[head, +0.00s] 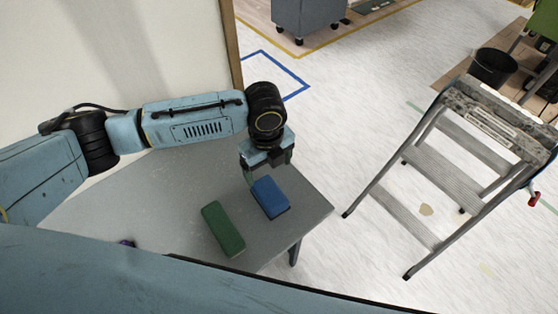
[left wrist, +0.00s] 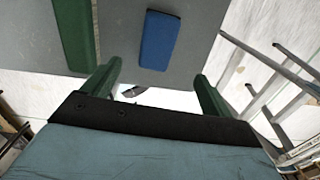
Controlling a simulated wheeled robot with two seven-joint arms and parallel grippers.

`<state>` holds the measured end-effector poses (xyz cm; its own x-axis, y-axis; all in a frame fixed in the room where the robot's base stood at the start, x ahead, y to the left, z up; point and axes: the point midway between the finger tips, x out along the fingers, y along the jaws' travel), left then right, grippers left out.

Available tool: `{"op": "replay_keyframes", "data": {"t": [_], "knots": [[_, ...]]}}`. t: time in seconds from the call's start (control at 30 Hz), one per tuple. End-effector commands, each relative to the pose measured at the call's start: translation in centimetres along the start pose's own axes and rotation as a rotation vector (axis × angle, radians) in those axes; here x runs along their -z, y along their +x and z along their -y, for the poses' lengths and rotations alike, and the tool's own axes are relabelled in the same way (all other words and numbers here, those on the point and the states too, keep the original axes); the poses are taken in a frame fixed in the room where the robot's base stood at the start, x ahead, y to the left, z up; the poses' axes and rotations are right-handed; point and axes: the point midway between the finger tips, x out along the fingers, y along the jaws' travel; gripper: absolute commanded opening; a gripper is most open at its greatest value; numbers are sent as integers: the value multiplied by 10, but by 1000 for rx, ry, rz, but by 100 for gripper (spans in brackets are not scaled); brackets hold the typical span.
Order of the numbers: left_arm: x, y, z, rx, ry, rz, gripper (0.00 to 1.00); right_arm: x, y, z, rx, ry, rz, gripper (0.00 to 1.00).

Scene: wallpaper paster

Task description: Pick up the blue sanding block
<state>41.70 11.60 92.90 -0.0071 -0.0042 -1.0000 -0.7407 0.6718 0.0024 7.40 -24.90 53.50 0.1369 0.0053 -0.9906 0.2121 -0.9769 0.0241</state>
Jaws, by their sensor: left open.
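The blue sanding block (head: 270,197) lies on the grey table (head: 160,200) near its right end. It also shows in the left wrist view (left wrist: 160,40), ahead of and between the fingers. My left gripper (head: 265,171) is just behind the block in the head view, pointing down. In the left wrist view its two green fingers (left wrist: 157,85) are spread apart with nothing between them. The gripper hides a little of the table around the block's far end. My right gripper is not in view.
A green block (head: 223,229) lies on the table to the left of the blue one. A metal stepladder (head: 450,170) stands on the floor right of the table. A wall (head: 150,50) rises behind the table. A black bucket (head: 492,67) is at the far right.

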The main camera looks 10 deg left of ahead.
Motion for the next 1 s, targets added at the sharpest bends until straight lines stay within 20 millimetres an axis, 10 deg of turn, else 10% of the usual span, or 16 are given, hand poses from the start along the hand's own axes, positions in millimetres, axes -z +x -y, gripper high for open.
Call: {"op": "replay_keyframes", "data": {"t": [0.4,1.0], "knots": [[1,62,-2,-7,11,2,85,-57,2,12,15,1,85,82],[2,129,-4,-6,9,2,85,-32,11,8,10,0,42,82]]}}
